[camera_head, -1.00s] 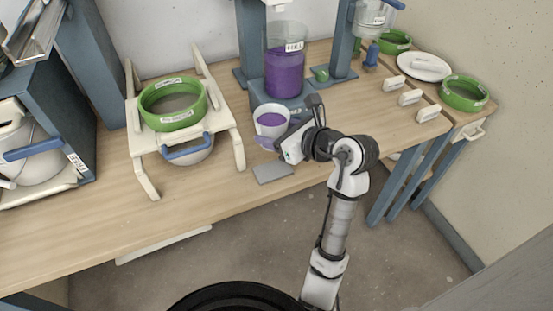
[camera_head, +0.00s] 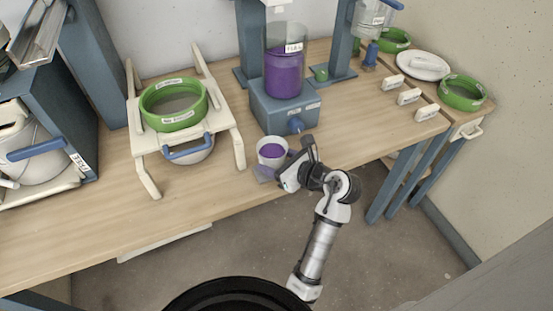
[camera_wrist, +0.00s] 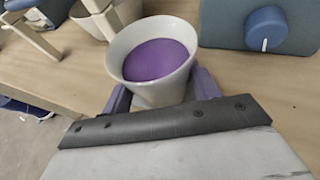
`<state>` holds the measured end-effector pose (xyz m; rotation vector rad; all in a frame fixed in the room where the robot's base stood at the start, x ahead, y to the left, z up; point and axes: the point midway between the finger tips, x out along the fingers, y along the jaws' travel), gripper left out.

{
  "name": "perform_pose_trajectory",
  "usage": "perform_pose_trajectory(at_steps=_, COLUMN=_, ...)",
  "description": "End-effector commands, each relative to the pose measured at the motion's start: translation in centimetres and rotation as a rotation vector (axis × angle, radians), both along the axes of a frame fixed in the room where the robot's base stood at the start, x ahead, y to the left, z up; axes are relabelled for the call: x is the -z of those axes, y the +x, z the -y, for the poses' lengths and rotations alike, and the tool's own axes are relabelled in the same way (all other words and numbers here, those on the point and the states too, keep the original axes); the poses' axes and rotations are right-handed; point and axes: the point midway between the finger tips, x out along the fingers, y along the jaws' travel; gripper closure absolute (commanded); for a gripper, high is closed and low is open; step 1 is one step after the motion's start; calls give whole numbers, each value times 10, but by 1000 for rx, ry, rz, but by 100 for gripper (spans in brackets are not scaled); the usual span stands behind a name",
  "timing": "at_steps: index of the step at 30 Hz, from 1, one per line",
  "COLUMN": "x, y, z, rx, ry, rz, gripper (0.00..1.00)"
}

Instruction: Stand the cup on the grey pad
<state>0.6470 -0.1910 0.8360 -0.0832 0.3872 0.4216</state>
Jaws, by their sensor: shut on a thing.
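The white cup (camera_head: 264,158) holds purple glaze and stands upright in my gripper (camera_head: 273,171), in front of the blue dispenser base. In the wrist view the cup (camera_wrist: 150,92) sits between the purple fingers of my gripper (camera_wrist: 160,97), which is shut on it. The cup looks level, with the glaze inside its rim. I cannot tell whether the cup's bottom touches anything.
Behind the cup stands the blue dispenser (camera_head: 284,108) with a knob (camera_head: 296,125) and a purple-filled tank (camera_head: 284,72). To the left, a cream stand (camera_head: 146,140) bears a green-rimmed sieve (camera_head: 174,104). The table front to the left is clear.

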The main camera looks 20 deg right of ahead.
Motion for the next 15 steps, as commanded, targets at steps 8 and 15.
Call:
perform_pose_trajectory(at_steps=8, x=3, y=0, z=0, rx=-1, ry=0, rz=1, gripper=72)
perform_pose_trajectory(at_steps=15, x=2, y=0, z=0, rx=-1, ry=0, rz=0, gripper=18)
